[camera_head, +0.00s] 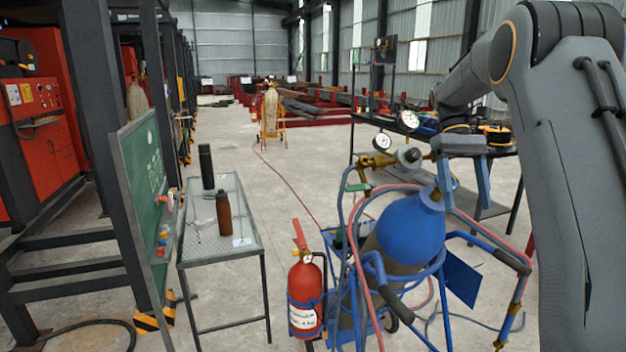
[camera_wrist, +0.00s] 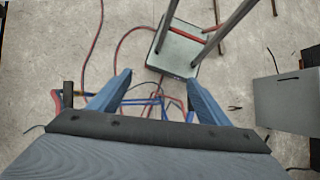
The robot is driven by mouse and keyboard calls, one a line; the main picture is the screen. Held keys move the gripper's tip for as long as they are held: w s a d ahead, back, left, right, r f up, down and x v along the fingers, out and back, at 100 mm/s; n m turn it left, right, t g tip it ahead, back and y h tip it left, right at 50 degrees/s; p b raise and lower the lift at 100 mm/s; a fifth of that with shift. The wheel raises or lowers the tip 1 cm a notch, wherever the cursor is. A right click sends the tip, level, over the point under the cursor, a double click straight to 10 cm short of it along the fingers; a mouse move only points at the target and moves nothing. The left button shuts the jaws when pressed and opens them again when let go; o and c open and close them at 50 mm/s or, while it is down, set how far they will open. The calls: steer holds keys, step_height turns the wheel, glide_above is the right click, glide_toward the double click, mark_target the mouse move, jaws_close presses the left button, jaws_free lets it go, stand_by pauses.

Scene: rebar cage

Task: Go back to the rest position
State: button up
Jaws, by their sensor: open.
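My gripper (camera_head: 463,186) hangs from my grey arm at the right of the head view, above and beside the blue gas cylinder (camera_head: 408,228). Its two blue fingers point down and stand apart, with nothing seen between them. In the wrist view my gripper (camera_wrist: 157,88) also shows two separated blue fingers, with concrete floor, hoses and blue bars below. The cylinder stands tilted in a blue cart (camera_head: 376,272). Brass regulator gauges (camera_head: 382,141) sit at its top, left of my gripper. Whether a finger touches the cylinder or its valve cannot be told.
A red fire extinguisher (camera_head: 304,293) stands left of the cart. A small metal table (camera_head: 249,252) holds a brown bottle (camera_head: 224,212) and a dark bottle (camera_head: 206,166). A green board (camera_head: 140,185) stands beside it. A dark workbench (camera_head: 492,208) is behind my gripper. The middle aisle floor is mostly clear.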

steer(key=s+a+f+m+t, duration=0.1)
steer(key=s+a+f+t, duration=0.3)
steer(key=s+a+f, duration=0.4)
steer(key=s+a+f+m+t, duration=0.1)
steer(key=s+a+f+t, duration=0.3)
steer(key=s+a+f, duration=0.4)
steer(key=s+f, duration=0.1)
steer(key=s, duration=0.5)
steer(key=shift+s+f+m+y, duration=0.2)
steer(key=shift+f+m+y, duration=0.1)
steer(key=shift+f, duration=0.1)
stand_by(1.2)
